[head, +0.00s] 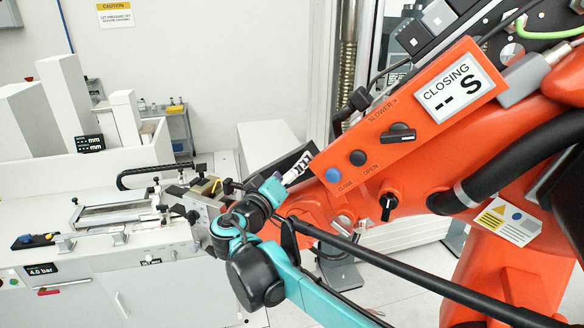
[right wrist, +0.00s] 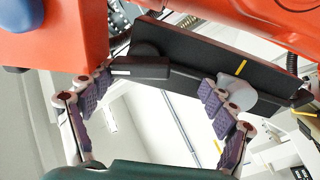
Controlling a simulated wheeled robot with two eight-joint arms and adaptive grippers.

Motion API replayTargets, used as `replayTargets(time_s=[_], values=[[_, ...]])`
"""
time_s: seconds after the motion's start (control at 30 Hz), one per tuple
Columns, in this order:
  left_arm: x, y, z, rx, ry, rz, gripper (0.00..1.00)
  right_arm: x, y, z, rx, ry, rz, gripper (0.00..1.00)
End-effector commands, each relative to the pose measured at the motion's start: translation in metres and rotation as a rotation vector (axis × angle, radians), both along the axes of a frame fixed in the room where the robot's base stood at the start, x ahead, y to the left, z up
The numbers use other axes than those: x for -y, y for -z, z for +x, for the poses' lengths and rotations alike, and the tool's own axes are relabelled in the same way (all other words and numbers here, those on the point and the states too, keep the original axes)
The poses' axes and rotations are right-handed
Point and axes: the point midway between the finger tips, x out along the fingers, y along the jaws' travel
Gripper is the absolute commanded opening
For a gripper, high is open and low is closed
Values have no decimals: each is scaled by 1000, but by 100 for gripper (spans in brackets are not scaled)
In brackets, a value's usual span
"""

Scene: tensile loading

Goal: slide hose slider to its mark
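In the right wrist view, a black rail (right wrist: 215,62) runs across beneath the orange machine, with a short yellow mark (right wrist: 241,67) towards its right part. A black block with a white line, apparently the hose slider (right wrist: 140,68), sits at its left part, left of the yellow mark. My right gripper (right wrist: 155,105) is open, its purple-padded fingers wide apart just in front of the rail, with nothing between them. A grey rounded piece (right wrist: 237,92) shows behind its right finger. In the head view the right gripper (head: 298,170) is beside the orange machine's lower left end. My left gripper is out of view.
The orange machine (head: 430,130) carries buttons, knobs and a display (head: 460,88) reading "CLOSING -- S". A white bench (head: 90,265) with a metal fixture stands at left. A black hose (head: 520,165) loops at right.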

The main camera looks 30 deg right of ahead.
Motion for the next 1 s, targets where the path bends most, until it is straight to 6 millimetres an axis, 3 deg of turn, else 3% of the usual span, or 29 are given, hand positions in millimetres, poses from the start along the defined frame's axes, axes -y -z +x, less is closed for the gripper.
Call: replayTargets(time_s=[0.03,0.6,0.63,1.0], values=[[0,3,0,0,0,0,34,-1,16,-5,7,4,46,69],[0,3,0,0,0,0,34,1,16,-6,7,7,46,69],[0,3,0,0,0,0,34,-1,5,-3,4,1,8,69],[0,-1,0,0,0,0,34,-18,4,-14,3,-2,9,69]])
